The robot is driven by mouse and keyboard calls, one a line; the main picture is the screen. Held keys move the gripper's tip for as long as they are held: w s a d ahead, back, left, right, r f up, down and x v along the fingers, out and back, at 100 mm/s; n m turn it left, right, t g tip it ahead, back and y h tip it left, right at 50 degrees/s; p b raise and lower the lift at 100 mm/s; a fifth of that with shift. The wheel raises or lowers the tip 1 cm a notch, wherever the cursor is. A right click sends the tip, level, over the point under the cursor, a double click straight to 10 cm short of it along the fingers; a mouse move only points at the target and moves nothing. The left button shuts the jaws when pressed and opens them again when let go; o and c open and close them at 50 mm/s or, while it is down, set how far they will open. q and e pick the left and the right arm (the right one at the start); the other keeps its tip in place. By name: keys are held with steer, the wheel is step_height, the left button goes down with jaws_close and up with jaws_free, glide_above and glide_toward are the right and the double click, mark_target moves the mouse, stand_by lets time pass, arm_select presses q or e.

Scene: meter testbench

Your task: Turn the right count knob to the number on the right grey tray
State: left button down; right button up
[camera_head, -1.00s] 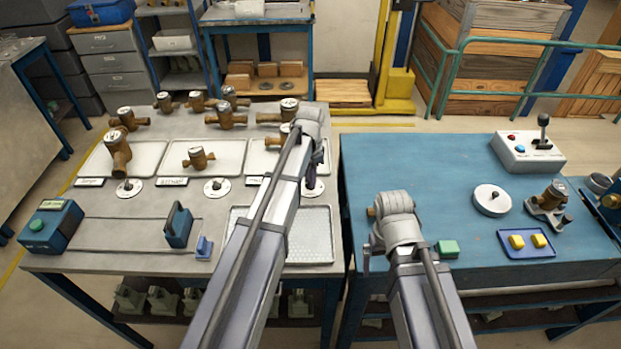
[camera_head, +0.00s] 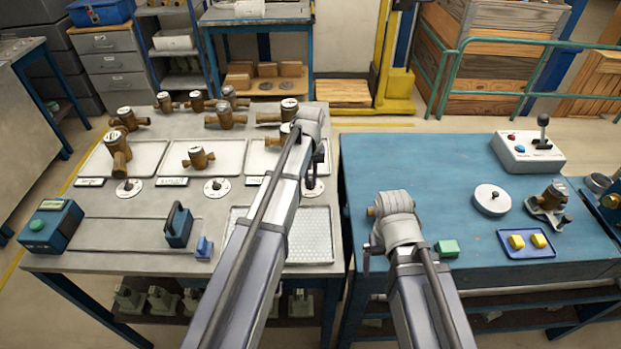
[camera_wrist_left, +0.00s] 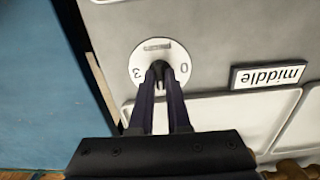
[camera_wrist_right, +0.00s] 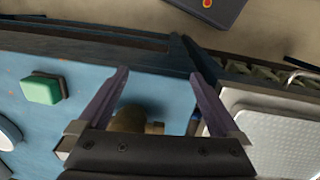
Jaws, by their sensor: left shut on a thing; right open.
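The rightmost count dial (camera_wrist_left: 141,62) is a white disc with 0 and 3 visible in the left wrist view. My left gripper (camera_wrist_left: 159,70) is shut on its dark knob, which the fingers mostly hide. In the head view the arm covers part of this dial (camera_head: 316,188). The right grey tray (camera_head: 258,160) lies behind it, partly hidden by the arm, with a brass meter (camera_head: 273,141) on it. The label (camera_wrist_left: 268,76) beside the dial reads "middle". My right gripper (camera_wrist_right: 158,80) is open and empty above the blue table.
Two other dials (camera_head: 128,188) (camera_head: 217,187) sit to the left. A perforated tray (camera_head: 312,240) lies in front. A brass piece (camera_wrist_right: 128,120) lies below my right gripper, near a green block (camera_wrist_right: 41,88). A gap separates the grey bench from the blue table (camera_head: 440,180).

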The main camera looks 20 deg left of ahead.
mark_target(311, 182)
arm_select(q)
steer(key=n, duration=0.6)
stand_by(0.6)
steer(key=c, duration=0.9)
jaws_free()
steer(key=shift+r, duration=0.1)
step_height(311, 182, up, 8)
steer(key=p, duration=0.8)
steer(key=shift+f, duration=0.2)
